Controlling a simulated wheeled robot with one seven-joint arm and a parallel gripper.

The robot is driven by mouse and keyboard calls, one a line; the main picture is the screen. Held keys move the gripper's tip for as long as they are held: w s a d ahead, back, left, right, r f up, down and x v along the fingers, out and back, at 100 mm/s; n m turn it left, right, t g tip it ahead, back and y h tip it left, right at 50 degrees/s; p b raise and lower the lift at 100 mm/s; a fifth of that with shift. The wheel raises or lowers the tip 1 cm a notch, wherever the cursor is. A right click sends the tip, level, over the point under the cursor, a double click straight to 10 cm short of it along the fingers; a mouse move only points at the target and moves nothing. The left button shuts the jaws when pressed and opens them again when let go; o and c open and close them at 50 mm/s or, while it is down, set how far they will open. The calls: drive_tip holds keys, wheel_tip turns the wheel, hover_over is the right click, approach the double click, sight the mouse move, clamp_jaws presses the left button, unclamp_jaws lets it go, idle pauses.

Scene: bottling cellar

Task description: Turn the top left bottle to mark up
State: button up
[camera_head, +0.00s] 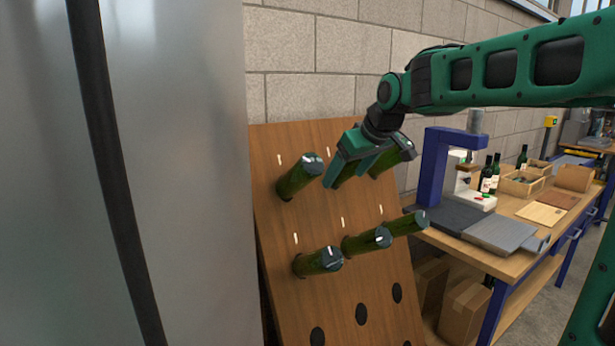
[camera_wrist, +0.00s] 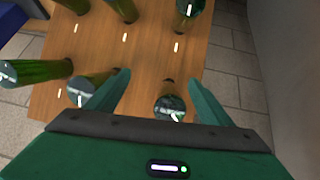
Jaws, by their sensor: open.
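The top left bottle (camera_head: 297,181) is green and sticks out of a hole in the tilted wooden rack (camera_head: 270,140). Its round end carries a short white mark. In the wrist view this bottle (camera_wrist: 166,104) shows between the fingers, nearer the right one, with its mark toward the lower right of the end. My gripper (camera_head: 347,178) is open and empty, just right of that bottle in the head view, and appears apart from it.
The top right bottle (camera_head: 392,157) is partly behind my gripper. A lower row holds more bottles (camera_head: 318,262), above empty holes (camera_head: 362,314). White dashes mark the board. A large grey metal surface (camera_head: 190,200) stands close at left. A workbench (camera_head: 515,262) stands at right.

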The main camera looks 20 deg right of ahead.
sight(305, 186)
drive_tip(key=w+a+r, duration=0.1)
drive_tip(key=w+a+r+n, duration=0.1)
drive_tip(key=w+a, duration=0.1)
drive_tip(key=w+a+r+n+t+y, duration=0.1)
drive_tip(key=w+a, duration=0.1)
drive_tip(key=shift+w+a+r, duration=0.1)
drive_tip(key=shift+w+r, duration=0.05)
drive_tip(key=shift+r, duration=0.25)
drive_tip(key=x, duration=1)
drive_tip(key=shift+w+f, duration=0.1)
drive_tip(key=shift+w, duration=0.15)
drive_tip(key=c, duration=1)
drive_tip(key=shift+d, duration=0.3)
drive_tip(key=shift+c, duration=0.2)
